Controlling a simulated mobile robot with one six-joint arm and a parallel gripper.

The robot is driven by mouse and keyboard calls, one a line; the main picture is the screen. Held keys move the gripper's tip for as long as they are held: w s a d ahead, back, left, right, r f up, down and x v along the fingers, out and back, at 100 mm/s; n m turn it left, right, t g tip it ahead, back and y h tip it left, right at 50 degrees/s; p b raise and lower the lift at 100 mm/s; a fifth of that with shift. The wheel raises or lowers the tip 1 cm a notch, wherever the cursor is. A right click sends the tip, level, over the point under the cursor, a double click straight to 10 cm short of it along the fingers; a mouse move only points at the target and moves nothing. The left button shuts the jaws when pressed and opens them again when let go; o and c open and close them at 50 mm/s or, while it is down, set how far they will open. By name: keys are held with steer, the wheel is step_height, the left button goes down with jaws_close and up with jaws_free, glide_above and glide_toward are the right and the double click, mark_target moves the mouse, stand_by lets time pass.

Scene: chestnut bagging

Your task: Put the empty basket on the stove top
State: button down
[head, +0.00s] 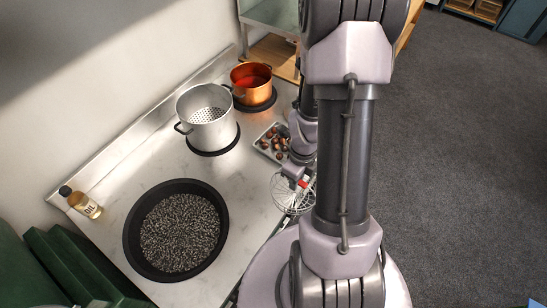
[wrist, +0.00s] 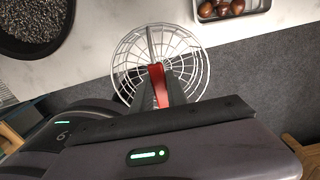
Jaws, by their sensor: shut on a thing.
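The wire basket (head: 288,197) is round, pale metal mesh with a red handle. It hangs at the right front edge of the marble-look worktop, partly hidden by my arm. In the wrist view the basket (wrist: 190,55) looks empty; the counter edge and grey floor show through its mesh. My gripper (wrist: 160,88) is shut on the red handle (wrist: 157,75); in the head view it is mostly hidden behind my arm. Which part is the stove top is not clear; pots stand on round black plates on the worktop (head: 150,160).
A wide black pan (head: 180,235) of dark grains fills the near worktop. A perforated pot (head: 207,115) and a copper pot (head: 252,78) stand at the back. A tray (head: 262,147) holds several chestnuts. An oil bottle (head: 83,204) is by the wall. Clear worktop lies mid-counter.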

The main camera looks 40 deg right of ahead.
steer(key=shift+n, duration=0.3)
steer(key=shift+w+a+f, duration=0.85)
steer(key=shift+w+f, duration=0.05)
steer(key=shift+w, duration=1.5)
steer(key=shift+w+a+f, duration=0.85)
steer(key=shift+w, duration=1.55)
steer(key=shift+w+a+f, duration=0.85)
steer(key=shift+w+f, duration=0.05)
steer(key=shift+w, duration=1.5)
steer(key=shift+f, duration=0.1)
steer(key=c, duration=1.3)
jaws_free()
